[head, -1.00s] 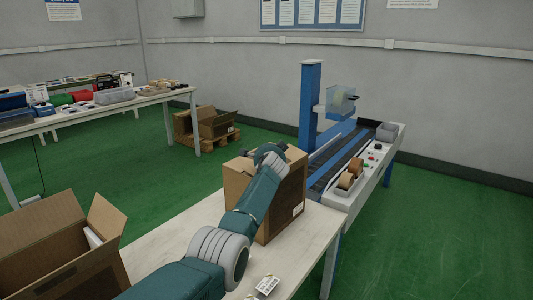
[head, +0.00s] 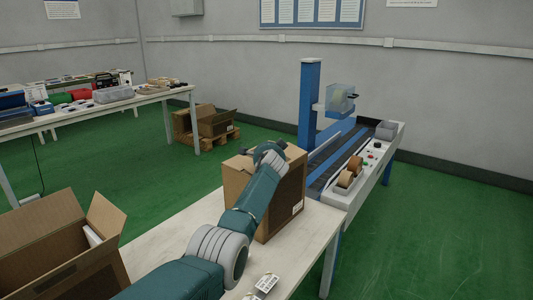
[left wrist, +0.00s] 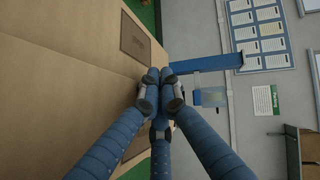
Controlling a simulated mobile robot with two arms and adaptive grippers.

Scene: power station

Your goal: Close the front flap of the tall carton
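The tall carton (head: 284,208) stands upright on the pale table, beside the conveyor end. My left arm reaches across its near side in the head view, with the left gripper (head: 268,152) at its top edge. The arm hides much of the top and the near side, so I cannot tell how the front flap lies. In the left wrist view, tan cardboard (left wrist: 60,70) fills the left side. The left gripper's fingertips (left wrist: 160,76) are together beside it, with nothing visible between them; contact is unclear. My right gripper is out of view.
An open carton (head: 45,245) stands at the lower left with a raised flap. Pale tabletop (head: 175,225) between the cartons is clear.

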